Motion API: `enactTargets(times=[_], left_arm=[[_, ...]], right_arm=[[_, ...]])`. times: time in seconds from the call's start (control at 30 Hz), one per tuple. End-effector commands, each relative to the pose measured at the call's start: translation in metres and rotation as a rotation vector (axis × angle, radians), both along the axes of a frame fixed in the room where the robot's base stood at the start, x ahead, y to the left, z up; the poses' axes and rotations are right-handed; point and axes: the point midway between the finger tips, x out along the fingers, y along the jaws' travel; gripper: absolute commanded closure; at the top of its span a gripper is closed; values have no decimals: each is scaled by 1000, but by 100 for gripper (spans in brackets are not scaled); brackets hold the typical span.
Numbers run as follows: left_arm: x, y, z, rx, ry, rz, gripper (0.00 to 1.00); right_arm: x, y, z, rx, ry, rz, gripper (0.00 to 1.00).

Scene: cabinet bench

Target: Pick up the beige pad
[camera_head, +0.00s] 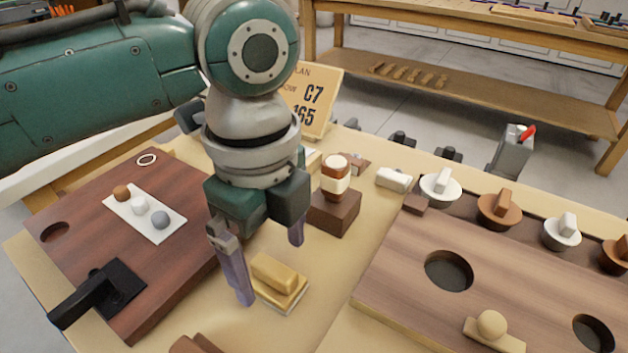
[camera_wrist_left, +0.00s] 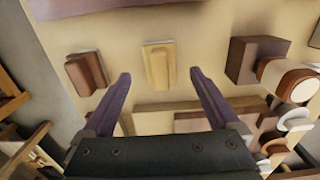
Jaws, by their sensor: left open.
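The beige pad (camera_head: 281,283) is a small block with a raised grip on a thin base, lying on the bench. In the wrist view the pad (camera_wrist_left: 159,66) lies just beyond and between my fingertips, not touched by them. My left gripper (camera_head: 269,272) is open and empty, pointing down over the pad; its fingers (camera_wrist_left: 160,75) are spread wide to either side in the wrist view. The exact height above the pad is hard to tell. My right gripper is not in view.
A brown pad (camera_wrist_left: 87,72) lies beside the beige one. A brown block with a capped roller (camera_head: 334,210) stands behind. A dark wooden board (camera_head: 110,255) with a black handle lies left; a board with round holes (camera_head: 400,270) lies right.

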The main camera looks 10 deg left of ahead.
Motion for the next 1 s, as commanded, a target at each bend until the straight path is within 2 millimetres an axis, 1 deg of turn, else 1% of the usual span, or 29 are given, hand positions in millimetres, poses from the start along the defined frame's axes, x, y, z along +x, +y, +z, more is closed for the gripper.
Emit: enactTargets(times=[0.03,0.1,0.2,0.3,0.47,0.57,1.0], left_arm=[[0,1,-13,1,3,2,5],[1,2,-24,1,3,1,5],[1,2,-34,0,1,1,5],[1,2,-37,0,0,1,5],[1,2,-37,0,0,1,5],[1,2,-36,0,0,1,14],[1,2,-36,0,0,1,64]], right_arm=[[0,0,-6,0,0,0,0],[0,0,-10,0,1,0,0],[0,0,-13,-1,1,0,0],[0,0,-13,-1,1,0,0],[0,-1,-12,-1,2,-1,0],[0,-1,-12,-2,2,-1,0],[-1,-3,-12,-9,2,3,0]])
